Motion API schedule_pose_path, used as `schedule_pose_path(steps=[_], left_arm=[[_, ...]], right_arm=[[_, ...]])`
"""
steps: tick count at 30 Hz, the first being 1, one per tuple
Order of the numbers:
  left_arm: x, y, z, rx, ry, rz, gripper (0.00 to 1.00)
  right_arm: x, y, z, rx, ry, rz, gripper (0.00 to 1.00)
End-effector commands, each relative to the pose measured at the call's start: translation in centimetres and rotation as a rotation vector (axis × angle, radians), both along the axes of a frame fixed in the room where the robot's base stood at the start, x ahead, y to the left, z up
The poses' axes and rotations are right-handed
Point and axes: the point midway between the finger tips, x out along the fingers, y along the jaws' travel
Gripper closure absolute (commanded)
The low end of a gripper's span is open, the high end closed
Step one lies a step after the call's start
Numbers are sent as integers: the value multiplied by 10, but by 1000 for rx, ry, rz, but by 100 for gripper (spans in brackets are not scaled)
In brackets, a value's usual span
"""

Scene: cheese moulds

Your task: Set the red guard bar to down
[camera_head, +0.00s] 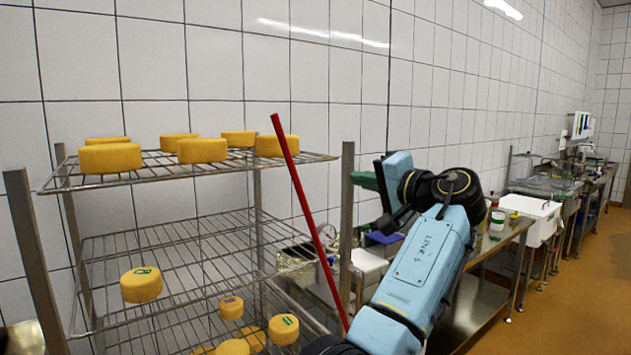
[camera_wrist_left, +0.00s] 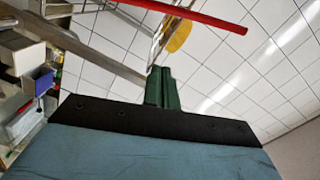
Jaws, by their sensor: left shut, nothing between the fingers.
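The red guard bar (camera_head: 308,215) stands tilted up at the right side of the wire rack in the head view, with its free upper end leaning left. The left wrist view shows the red bar (camera_wrist_left: 195,13) across the top, its end free. My left gripper (camera_head: 362,180) has green fingers and is right of the bar, next to the rack's right post. In the left wrist view my left gripper (camera_wrist_left: 163,88) is shut and empty, apart from the bar. The bar's lower end is hidden behind my arm. My right gripper is not in view.
The wire rack (camera_head: 190,174) holds several yellow cheeses on its shelves. Its metal post (camera_head: 346,220) stands close to my left gripper. A steel bench (camera_head: 505,232) with a white box (camera_head: 530,212) runs along the tiled wall. The floor at the right is clear.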

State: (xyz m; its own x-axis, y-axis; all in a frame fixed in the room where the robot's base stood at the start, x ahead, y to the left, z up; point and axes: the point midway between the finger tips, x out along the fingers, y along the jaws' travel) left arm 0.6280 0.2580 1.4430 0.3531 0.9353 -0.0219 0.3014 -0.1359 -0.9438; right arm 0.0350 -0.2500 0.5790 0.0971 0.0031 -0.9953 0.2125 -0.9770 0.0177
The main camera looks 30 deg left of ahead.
Motion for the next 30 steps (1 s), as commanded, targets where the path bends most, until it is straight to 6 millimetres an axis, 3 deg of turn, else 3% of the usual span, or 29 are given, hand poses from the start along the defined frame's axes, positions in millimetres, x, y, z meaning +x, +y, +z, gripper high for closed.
schedule_pose_path(steps=[2,7,18,30], left_arm=[[-3,3,9,0,-11,16,100],[3,23,11,2,-11,20,100],[30,99,11,2,-11,18,100],[2,113,-5,0,-12,15,100]], right_arm=[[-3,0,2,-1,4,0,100],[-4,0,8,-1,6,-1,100],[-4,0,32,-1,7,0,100],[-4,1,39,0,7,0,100]])
